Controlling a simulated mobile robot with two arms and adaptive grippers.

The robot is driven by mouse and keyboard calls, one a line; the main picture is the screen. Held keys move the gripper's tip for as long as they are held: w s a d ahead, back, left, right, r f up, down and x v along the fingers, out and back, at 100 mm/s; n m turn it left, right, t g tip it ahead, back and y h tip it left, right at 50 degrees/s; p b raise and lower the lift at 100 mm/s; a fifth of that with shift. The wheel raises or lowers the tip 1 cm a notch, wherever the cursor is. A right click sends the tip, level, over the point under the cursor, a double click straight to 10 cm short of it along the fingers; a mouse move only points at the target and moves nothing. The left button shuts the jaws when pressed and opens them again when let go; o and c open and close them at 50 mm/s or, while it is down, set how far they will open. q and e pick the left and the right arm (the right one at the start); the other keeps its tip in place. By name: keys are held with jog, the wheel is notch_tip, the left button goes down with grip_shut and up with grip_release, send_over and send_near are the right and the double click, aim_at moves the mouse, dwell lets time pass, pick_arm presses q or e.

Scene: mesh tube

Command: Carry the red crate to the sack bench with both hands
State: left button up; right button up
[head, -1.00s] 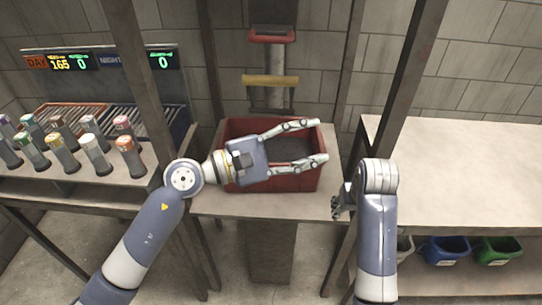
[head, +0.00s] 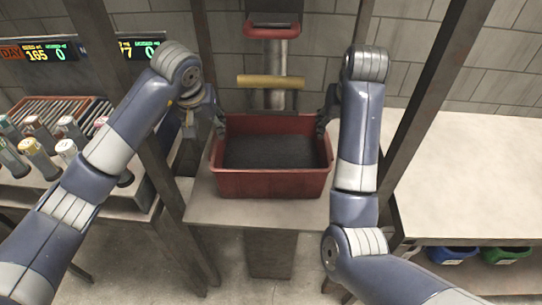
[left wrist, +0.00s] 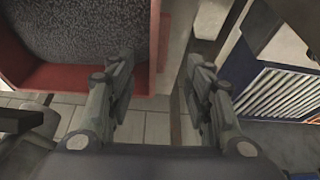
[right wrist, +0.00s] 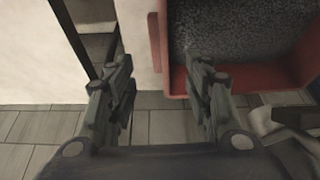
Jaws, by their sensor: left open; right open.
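The red crate (head: 270,184), filled with dark grains, stands upright on a pale stand top in the middle of the head view. My left gripper (head: 217,124) is open at the crate's left side. In the left wrist view its fingers (left wrist: 160,72) appear on either side of the crate's side wall (left wrist: 154,45). My right gripper (head: 323,116) is open at the right side. In the right wrist view its fingers (right wrist: 160,75) appear on either side of that wall (right wrist: 155,45). Contact is unclear. No sack shows, so I cannot tell which bench is the sack bench.
A wide pale bench (head: 480,180) at the right has a clear top; blue (head: 452,256) and green (head: 505,254) bins sit below. The left bench holds several capped tubes (head: 38,158) and racks. Dark posts (head: 425,90) flank the stand. A yellow bar (head: 270,81) hangs behind the crate.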

aim_at(216, 142)
pick_arm(q)
jog(key=shift+s, duration=0.15)
pick_arm(e)
jog(key=shift+s, duration=0.15)
pick_arm(q)
jog(key=x, duration=1.1)
jog(key=shift+r, duration=0.1)
pick_arm(e)
jog(key=x, duration=1.1)
jog(key=shift+r, duration=0.1)
pick_arm(q)
grip_shut()
pick_arm(e)
grip_shut()
pick_arm(q)
jog(key=shift+d+r, duration=0.1)
jog(key=shift+r, duration=0.15)
pick_arm(e)
jog(key=shift+r, duration=0.25)
pick_arm(q)
jog(key=shift+w, duration=0.25)
pick_arm(e)
jog(key=shift+w, duration=0.25)
